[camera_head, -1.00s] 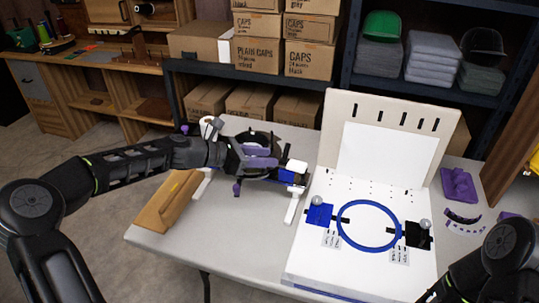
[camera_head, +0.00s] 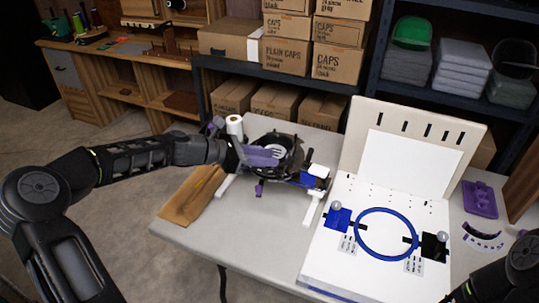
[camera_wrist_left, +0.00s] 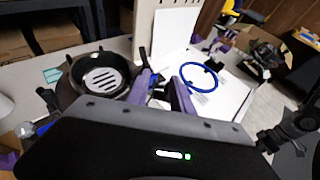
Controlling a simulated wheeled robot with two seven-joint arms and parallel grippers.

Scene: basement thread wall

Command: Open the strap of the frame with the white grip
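A black round frame (camera_head: 290,150) sits on a stand on the table; its round, slotted inside shows in the left wrist view (camera_wrist_left: 100,78). A white cylinder (camera_head: 234,126) stands up behind my left wrist, and a white block (camera_head: 318,171) sits at the frame's right side. I cannot tell which is the white grip. My left gripper (camera_head: 264,155) is in front of the frame, its purple fingers near the ring. In the left wrist view its fingers (camera_wrist_left: 162,82) stand apart, with a small dark part seen between them. The strap is not clearly visible. My right gripper is out of view.
A white board (camera_head: 335,262) with a blue hoop (camera_head: 359,247) lies to the right. A purple part (camera_head: 480,198) lies at the far right. Shelves with boxes stand behind. The table's front middle is clear.

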